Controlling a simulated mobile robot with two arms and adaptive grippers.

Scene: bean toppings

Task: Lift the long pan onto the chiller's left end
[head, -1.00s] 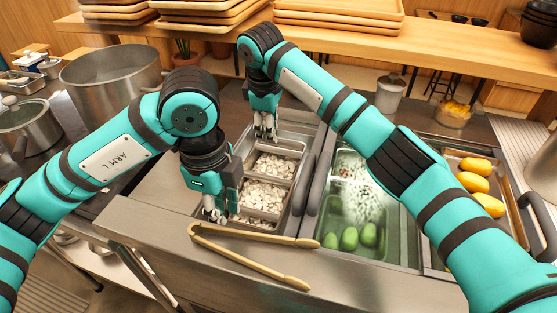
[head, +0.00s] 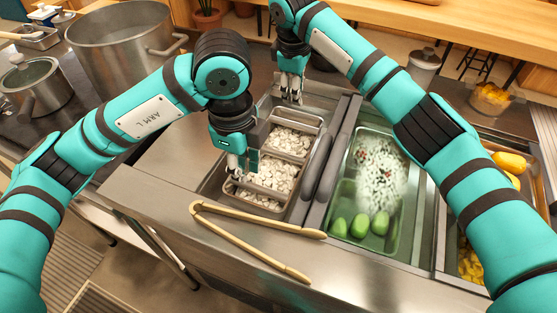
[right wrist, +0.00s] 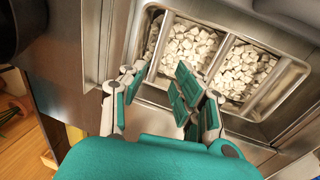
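A long steel pan with two sections of white cubes (head: 287,205) sits at the left end of the steel chiller counter (head: 170,215). It also shows in the right wrist view (right wrist: 220,43), inside a larger steel recess. I cannot tell whether its base rests or hangs. My left gripper (head: 238,172) is at the pan's near left side; its fingertips are too small to judge. My right gripper (head: 291,96) is at the pan's far end. In the right wrist view the right gripper (right wrist: 160,80) has its fingers apart, beside the pan's end.
Wooden tongs (head: 240,240) lie on the front ledge, close to the pan. A green-tinted pan (head: 340,195) with green fruit is to the right, past dark handles (head: 318,165). A large pot (head: 125,45) stands at the left.

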